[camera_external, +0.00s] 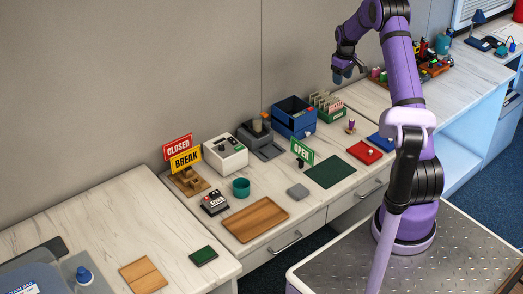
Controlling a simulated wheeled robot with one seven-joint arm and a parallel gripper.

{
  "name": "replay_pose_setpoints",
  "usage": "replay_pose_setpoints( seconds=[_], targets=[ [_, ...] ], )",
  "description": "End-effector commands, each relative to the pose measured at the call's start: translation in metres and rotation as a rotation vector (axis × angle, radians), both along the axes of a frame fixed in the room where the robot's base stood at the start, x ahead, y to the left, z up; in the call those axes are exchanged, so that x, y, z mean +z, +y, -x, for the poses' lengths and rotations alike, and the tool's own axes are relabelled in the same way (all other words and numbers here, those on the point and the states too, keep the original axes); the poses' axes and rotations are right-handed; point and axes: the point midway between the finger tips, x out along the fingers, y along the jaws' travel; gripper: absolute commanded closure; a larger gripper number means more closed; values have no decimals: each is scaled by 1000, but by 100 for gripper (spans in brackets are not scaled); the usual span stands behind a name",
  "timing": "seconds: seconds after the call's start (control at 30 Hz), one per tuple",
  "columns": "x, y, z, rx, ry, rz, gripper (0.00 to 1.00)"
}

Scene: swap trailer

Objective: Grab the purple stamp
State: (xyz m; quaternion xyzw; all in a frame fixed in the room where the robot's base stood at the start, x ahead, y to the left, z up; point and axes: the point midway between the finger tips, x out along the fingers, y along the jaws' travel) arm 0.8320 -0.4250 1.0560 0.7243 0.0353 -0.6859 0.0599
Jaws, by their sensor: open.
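A small stamp (351,125) with a purple handle stands upright on the counter, near the red and blue pads. It is small in the picture, so its details are hard to tell. My gripper (342,78) is open and empty, hanging fingertips down from my purple arm. In the picture it is above and slightly left of the stamp, well apart from it.
A green card box (329,108) and blue bin (293,117) stand behind-left. A crowded rack (434,66) is at right.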

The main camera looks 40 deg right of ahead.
Motion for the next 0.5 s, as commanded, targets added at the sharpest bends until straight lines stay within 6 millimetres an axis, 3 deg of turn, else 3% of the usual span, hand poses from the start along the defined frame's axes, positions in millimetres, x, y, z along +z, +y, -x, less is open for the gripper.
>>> replay_pose_setpoints(
  seconds=[0.03, 0.2, 0.33, 0.5],
  targets=[
    [-25, -15, 0, 0, 14, -8, 44],
    [-87, -53, 2, 11, 41, -26, 44],
    [-117, -70, 5, 17, 53, -34, 44],
    [-134, -78, 7, 21, 59, -38, 44]
  ],
)
